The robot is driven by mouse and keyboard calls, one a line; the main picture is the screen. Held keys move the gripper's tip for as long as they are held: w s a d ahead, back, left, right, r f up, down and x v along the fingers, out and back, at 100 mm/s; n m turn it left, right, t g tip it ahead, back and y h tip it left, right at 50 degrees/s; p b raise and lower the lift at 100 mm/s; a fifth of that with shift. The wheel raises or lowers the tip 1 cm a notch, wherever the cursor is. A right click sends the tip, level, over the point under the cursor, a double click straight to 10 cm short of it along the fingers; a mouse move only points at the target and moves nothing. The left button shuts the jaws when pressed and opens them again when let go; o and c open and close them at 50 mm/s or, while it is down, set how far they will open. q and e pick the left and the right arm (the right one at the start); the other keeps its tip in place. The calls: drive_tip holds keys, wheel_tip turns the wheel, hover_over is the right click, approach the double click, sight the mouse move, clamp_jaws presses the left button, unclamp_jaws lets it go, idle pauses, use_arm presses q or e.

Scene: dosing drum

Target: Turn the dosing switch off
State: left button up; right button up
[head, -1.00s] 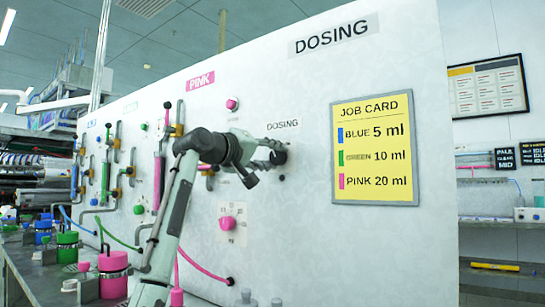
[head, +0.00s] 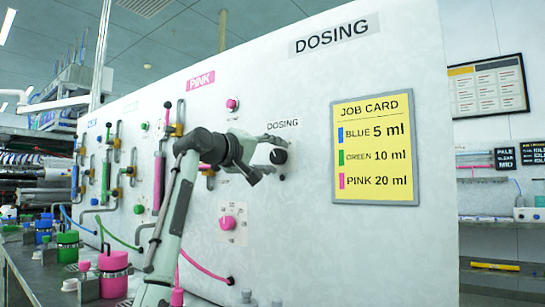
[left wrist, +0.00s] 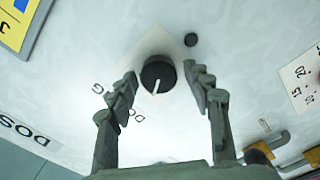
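The dosing switch is a round black knob (head: 278,157) on the white panel, under a small DOSING label (head: 283,124). In the left wrist view the knob (left wrist: 158,74) has a white pointer line, aimed down in that picture towards the label's "DO". My left gripper (head: 275,154) is open at the panel, with one finger above the knob and one below it. In the left wrist view its fingertips (left wrist: 160,75) stand on either side of the knob, with gaps of bare panel between. Part of the label is hidden behind a finger there. My right gripper is in neither view.
A yellow job card (head: 375,148) hangs right of the knob. Coloured pots (head: 113,274) stand on the bench at left.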

use_arm(q)
drive_tip(key=shift+s+a, duration=0.1)
drive_tip(key=v, duration=1.1)
drive_tip(key=shift+s+a, duration=0.2)
drive_tip(key=shift+s, duration=0.1)
